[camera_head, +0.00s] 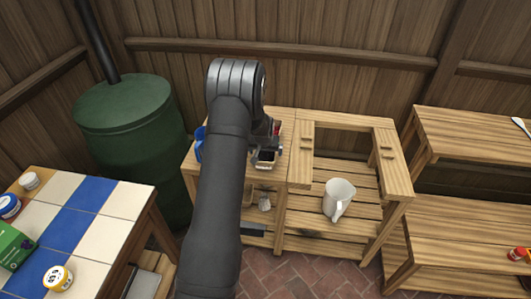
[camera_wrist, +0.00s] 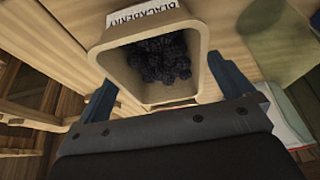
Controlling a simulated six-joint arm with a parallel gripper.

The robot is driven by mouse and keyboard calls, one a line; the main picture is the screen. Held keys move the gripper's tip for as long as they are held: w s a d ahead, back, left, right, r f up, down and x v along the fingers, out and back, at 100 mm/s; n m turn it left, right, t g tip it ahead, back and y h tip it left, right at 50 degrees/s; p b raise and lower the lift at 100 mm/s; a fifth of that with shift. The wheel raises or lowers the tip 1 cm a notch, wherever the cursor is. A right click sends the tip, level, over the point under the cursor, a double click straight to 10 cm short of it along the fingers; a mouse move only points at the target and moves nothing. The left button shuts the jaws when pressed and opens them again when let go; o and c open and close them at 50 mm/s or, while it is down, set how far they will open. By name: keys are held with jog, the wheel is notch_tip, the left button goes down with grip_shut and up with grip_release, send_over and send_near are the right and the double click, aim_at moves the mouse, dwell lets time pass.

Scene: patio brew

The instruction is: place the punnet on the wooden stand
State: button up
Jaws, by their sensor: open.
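The punnet (camera_wrist: 178,94) is a beige tub of dark blackberries with a white "BLACKBERRY" label. In the wrist view it is at the top centre, over pale wood. My gripper (camera_wrist: 163,72) is open, with one finger at each side of the punnet's near part; I cannot tell whether they touch it. In the head view my gripper (camera_head: 267,150) is over the left part of a slatted wooden bench (camera_head: 350,124), and my arm hides much of that part. A two-tier wooden stand (camera_head: 470,135) is at the right; I cannot tell which piece is the task's stand.
A white jug (camera_head: 338,195) stands on the bench's lower slats. A blue item (camera_head: 199,143) is partly behind my arm. A green barrel (camera_head: 135,140) and a blue-and-white tiled table (camera_head: 75,215) with jars are at the left. A small red item (camera_head: 518,254) lies on the right stand's lower tier.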

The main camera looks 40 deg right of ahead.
jog(key=v, duration=1.1)
jog(key=shift+w, duration=0.1)
jog(key=x, duration=1.2)
jog(key=shift+f, duration=0.35)
jog(key=shift+r, duration=1.45)
jog(key=shift+f, duration=0.1)
